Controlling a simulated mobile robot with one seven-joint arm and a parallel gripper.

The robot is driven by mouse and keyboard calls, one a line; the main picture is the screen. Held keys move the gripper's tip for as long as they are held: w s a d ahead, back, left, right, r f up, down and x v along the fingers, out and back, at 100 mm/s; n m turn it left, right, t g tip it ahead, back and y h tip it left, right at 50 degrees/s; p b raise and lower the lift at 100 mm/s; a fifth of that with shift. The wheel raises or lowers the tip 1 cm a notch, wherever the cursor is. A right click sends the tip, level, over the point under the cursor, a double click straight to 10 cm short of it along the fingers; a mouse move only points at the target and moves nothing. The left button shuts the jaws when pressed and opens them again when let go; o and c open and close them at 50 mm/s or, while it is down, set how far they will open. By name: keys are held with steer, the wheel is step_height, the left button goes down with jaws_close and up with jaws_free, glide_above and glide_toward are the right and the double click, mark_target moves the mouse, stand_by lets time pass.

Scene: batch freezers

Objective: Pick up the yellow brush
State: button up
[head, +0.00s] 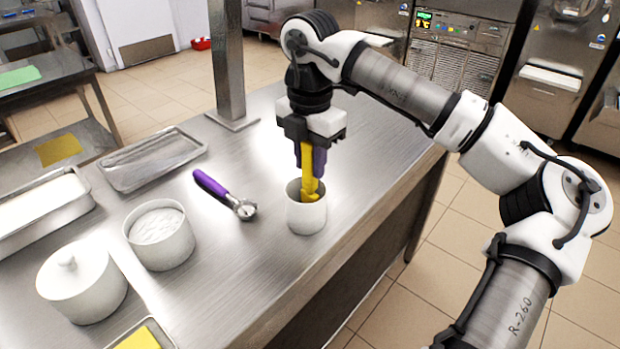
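The yellow brush (308,172) stands nearly upright in a white cup (306,215) on the steel counter. Its upper end is directly beneath my gripper (311,148), and its lower end is hidden inside the cup. My gripper points down over the cup, with its fingers around or right beside the top of the brush. A purple piece (320,160) shows just behind the brush; I cannot tell whether it is another utensil or part of the gripper. I cannot tell whether the fingers are closed on the brush.
A purple-handled scoop (223,193) lies left of the cup. A white bowl (160,236), a lidded white pot (82,283) and steel trays (152,160) stand further left. A steel post (228,60) rises behind. The counter right of the cup is clear.

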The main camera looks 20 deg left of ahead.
steer(key=c, duration=0.4)
step_height(320, 180, up, 20)
steer(key=p, duration=0.3)
